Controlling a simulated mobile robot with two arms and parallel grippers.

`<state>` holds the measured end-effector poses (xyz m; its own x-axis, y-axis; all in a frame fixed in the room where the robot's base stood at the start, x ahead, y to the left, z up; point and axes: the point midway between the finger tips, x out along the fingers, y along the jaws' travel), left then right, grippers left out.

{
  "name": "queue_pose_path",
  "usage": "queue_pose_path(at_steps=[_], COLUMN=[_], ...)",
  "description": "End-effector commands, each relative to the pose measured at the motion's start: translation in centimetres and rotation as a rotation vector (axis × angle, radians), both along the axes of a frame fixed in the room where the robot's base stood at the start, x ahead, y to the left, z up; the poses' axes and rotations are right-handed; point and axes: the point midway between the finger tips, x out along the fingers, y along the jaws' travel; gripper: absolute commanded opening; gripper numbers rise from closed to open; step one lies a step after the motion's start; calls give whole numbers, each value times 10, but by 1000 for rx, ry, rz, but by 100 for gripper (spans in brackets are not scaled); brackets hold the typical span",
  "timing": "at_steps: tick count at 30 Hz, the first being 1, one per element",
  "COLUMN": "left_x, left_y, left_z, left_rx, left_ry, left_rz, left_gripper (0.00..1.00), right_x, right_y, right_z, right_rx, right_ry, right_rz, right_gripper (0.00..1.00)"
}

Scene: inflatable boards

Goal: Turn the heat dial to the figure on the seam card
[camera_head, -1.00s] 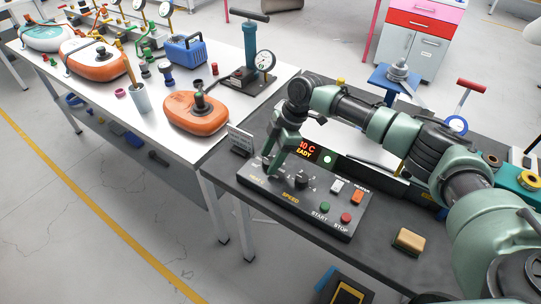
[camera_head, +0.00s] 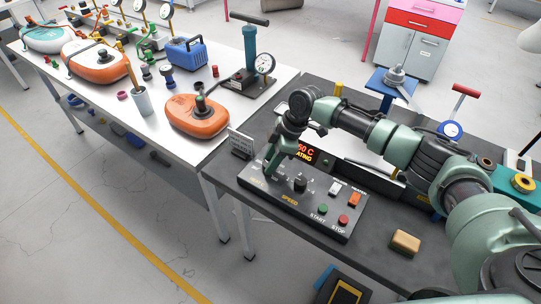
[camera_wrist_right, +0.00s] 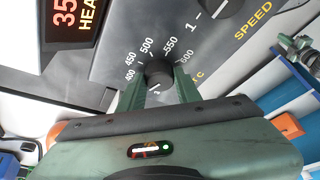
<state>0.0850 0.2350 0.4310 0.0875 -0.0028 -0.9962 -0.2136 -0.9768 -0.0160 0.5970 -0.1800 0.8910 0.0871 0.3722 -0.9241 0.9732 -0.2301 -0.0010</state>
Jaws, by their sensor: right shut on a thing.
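The black heat dial (camera_wrist_right: 158,74) sits on the grey control panel, with marks up to 600 around it in the right wrist view. My right gripper (camera_wrist_right: 160,88) is shut on the dial, one finger on each side. I cannot tell clearly which mark the dial points to. In the head view my right gripper (camera_head: 270,170) reaches down to the panel's left end and hides the dial. The seam card (camera_head: 240,141) stands beside the panel's far left corner; its writing is too small to read. My left gripper is not in view.
The speed knob (camera_head: 300,184), green start button (camera_head: 323,209) and red stop button (camera_head: 343,219) are on the panel. A tan block (camera_head: 405,242) lies at right.

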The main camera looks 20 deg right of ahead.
Motion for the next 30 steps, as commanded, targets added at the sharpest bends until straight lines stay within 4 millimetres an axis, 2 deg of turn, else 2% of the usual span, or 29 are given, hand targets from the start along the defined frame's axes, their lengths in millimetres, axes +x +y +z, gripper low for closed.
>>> queue_pose_path(at_steps=[1,12,24,30], left_x=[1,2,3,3], left_y=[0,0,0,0], left_z=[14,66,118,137], left_rx=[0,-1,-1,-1], left_ry=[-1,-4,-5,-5], left_rz=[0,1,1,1], left_gripper=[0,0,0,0], right_x=[-2,-3,-4,-4], right_y=[1,2,5,6], right_z=[7,8,8,7], right_rx=[2,2,3,4], right_ry=[1,1,1,0], right_rz=[-38,-387,-765,-937], right_gripper=[0,0,0,0])
